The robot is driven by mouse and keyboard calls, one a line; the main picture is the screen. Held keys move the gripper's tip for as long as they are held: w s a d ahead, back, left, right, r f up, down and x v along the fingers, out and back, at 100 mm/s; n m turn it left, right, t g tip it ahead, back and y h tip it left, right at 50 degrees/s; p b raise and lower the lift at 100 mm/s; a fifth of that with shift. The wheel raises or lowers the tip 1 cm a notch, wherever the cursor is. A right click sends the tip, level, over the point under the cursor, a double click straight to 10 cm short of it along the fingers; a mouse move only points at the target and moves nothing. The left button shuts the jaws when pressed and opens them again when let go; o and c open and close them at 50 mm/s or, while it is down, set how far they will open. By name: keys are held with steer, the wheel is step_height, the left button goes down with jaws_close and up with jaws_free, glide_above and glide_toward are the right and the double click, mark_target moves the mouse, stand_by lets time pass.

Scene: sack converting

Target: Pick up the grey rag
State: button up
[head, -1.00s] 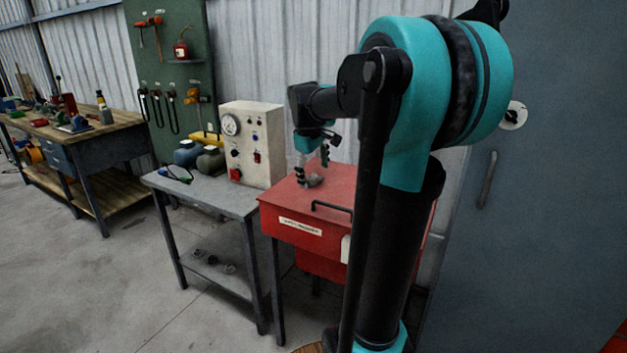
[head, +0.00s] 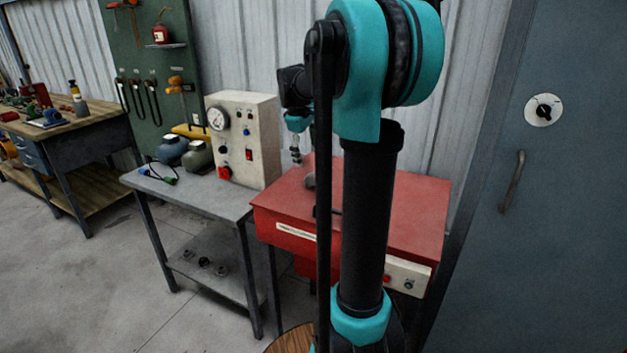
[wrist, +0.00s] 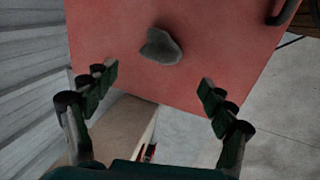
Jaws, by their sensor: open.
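The grey rag (wrist: 161,47) lies crumpled on the red top of a cabinet (wrist: 110,40) in the wrist view. In the head view the rag (head: 310,181) shows only as a small grey patch, partly hidden behind my arm. My gripper (wrist: 157,88) is open and empty in the wrist view, its two fingers wide apart. The rag appears beyond the fingertips, between their lines, and apart from them. In the head view my gripper (head: 296,155) hangs above the back left part of the red top.
A cream control box (head: 243,140) with a gauge stands on the grey table (head: 215,195) left of the red cabinet. Corrugated wall is close behind. A grey door (head: 560,200) is at right.

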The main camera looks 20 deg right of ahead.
glide_above(313, 175)
steer(key=a, duration=0.1)
steer(key=f, duration=0.5)
steer(key=shift+s+a+f, duration=0.1)
steer(key=shift+s+a, duration=0.05)
steer(key=shift+a, duration=0.05)
steer(key=shift+s+x, duration=0.15)
steer(key=shift+x, duration=1.25)
steer(key=shift+s+x, duration=0.15)
steer(key=shift+x, duration=1.25)
steer(key=shift+d, duration=0.15)
steer(key=shift+c, duration=0.3)
steer(key=c, duration=1.2)
